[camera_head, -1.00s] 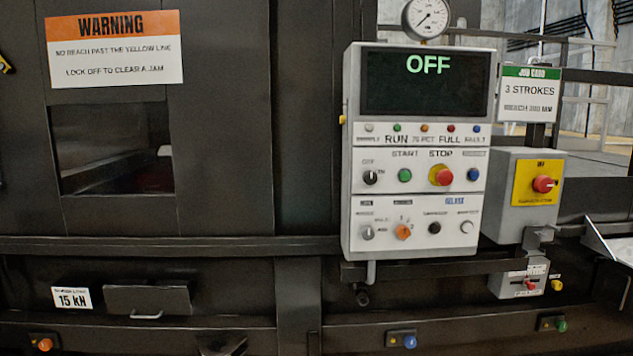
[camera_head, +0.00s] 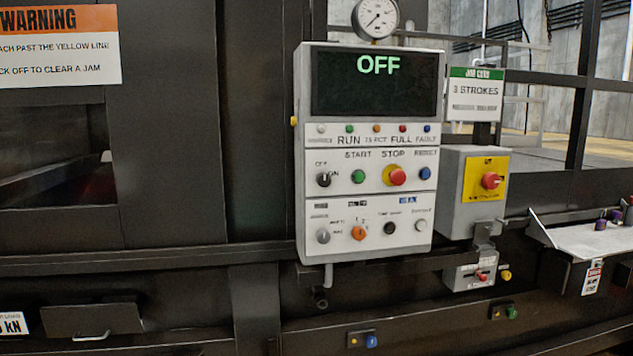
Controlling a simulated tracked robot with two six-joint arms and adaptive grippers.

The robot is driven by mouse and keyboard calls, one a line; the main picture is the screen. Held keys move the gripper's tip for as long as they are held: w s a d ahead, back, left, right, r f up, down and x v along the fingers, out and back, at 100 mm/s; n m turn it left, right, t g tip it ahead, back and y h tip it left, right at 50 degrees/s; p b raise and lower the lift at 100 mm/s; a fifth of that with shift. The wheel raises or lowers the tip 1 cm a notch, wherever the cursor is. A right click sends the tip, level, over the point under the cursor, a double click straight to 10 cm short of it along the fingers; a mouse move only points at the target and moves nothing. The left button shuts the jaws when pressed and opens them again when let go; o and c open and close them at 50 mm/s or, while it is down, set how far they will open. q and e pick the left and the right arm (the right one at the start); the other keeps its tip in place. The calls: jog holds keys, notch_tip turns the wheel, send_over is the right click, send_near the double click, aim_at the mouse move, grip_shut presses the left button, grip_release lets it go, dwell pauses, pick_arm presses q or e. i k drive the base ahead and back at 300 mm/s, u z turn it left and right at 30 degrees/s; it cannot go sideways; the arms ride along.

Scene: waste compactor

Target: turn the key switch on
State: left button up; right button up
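The key switch (camera_head: 323,180) is a small black round switch at the left of the panel's upper control row, with OFF and ON marked beside it. Its pointer is too small to read for certain. The grey control panel (camera_head: 302,130) carries a dark display (camera_head: 374,90) that reads OFF in green. Right of the key switch are a green START button (camera_head: 358,176), a red STOP mushroom button (camera_head: 397,176) on a yellow ring, and a blue button (camera_head: 425,173). Neither of my grippers shows in the head view.
Below are a grey selector (camera_head: 322,236), an orange selector (camera_head: 358,233) and a black button (camera_head: 389,228). A grey box (camera_head: 461,210) with a red rotary switch (camera_head: 490,181) stands right of the panel. A metal shelf (camera_head: 590,240) juts out at the right.

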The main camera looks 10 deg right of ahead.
aim_at(322, 179)
jog(key=i, duration=0.9)
jog(key=z, duration=0.05)
